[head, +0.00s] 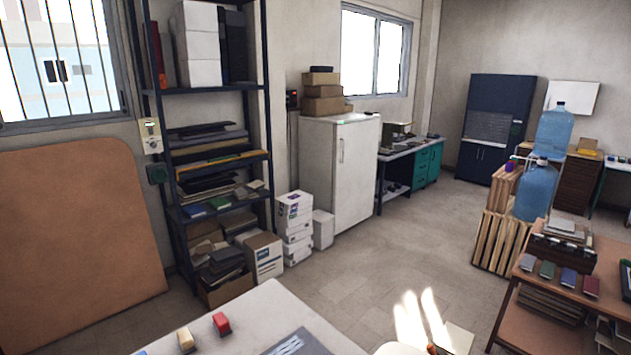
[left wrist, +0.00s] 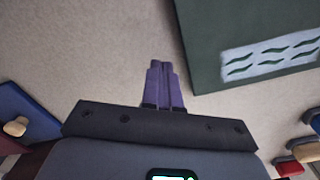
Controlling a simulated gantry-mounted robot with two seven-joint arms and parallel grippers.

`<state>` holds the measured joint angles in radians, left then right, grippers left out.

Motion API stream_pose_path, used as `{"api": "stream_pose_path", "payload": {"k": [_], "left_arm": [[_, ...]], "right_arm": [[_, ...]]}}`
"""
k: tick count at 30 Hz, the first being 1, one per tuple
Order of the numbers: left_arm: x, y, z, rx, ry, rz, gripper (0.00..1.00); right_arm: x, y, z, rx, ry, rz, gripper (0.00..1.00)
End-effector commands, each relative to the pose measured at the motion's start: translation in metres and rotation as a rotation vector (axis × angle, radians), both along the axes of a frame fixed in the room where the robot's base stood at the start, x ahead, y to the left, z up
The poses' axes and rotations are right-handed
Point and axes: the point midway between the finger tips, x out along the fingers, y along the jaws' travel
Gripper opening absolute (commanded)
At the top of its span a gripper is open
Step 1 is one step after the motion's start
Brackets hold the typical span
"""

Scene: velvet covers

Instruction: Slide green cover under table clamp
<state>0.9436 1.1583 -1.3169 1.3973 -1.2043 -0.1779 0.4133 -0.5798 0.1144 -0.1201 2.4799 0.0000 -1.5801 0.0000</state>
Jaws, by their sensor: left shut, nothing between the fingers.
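In the left wrist view, a dark green flat panel (left wrist: 215,55) with a pale patch of green wavy marks lies at the upper right; I cannot tell whether it is the green cover. My left gripper (left wrist: 164,66) is shut and empty, with its purple fingertips over bare pale surface left of the panel. In the head view, a small green cover-like piece (head: 547,270) lies on the brown table at the right. I cannot make out a table clamp for certain. My right gripper is in neither view.
The white table (head: 262,305) at the bottom of the head view bears a red block (head: 221,323), a tan block (head: 186,339) and a dark striped panel (head: 300,347). The wrist view shows a blue piece (left wrist: 30,112) at left and a red piece (left wrist: 290,168) at right.

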Motion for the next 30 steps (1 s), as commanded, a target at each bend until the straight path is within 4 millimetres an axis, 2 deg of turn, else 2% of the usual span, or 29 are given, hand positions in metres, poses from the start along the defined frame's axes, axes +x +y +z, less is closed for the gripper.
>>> {"api": "stream_pose_path", "payload": {"k": [30], "left_arm": [[0.0, 0.0, -0.021, 0.0, 0.0, 0.0, 0.0]], "right_arm": [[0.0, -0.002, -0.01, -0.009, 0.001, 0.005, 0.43]]}}
